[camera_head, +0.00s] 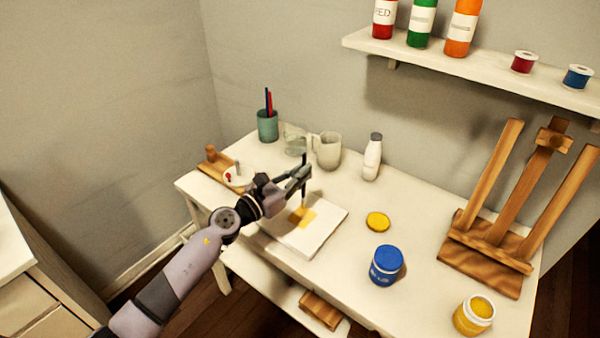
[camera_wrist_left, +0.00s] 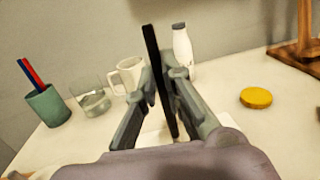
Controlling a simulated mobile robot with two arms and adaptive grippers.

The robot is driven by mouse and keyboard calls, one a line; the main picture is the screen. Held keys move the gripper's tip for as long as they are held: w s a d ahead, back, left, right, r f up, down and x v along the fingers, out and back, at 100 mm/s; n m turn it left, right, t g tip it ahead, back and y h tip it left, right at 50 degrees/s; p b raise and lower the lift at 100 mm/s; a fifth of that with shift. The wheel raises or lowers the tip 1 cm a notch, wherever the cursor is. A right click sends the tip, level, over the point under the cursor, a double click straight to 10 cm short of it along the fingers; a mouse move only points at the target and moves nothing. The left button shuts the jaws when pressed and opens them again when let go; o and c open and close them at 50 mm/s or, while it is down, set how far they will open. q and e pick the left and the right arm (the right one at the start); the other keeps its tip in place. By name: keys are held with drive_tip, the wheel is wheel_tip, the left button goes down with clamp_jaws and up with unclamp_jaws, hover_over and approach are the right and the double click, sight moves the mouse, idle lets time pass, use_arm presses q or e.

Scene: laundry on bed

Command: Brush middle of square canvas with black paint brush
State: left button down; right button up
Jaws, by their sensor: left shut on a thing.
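The square white canvas (camera_head: 322,226) lies flat on the white table, with a yellow-orange paint patch (camera_head: 302,215) near its middle. My left gripper (camera_head: 304,176) is above the canvas, shut on the black paint brush (camera_head: 304,192). The brush is held roughly upright, its lower end at or just over the yellow patch; I cannot tell if it touches. In the left wrist view the black brush (camera_wrist_left: 152,62) stands between the fingers, slightly tilted, and its lower end is hidden. My right gripper is not in view.
Behind the canvas stand a green cup (camera_head: 267,126), a glass (camera_head: 295,139), a white mug (camera_head: 329,151) and a white bottle (camera_head: 372,158). To the right are a yellow lid (camera_head: 378,222), a blue jar (camera_head: 385,267), a yellow paint jar (camera_head: 473,315) and a wooden easel (camera_head: 490,262).

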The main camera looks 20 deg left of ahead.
use_arm(q)
drive_tip(key=shift+s+d, duration=0.1)
idle(1.2)
wheel_tip(320, 180, up, 7)
drive_tip(key=p, duration=0.7)
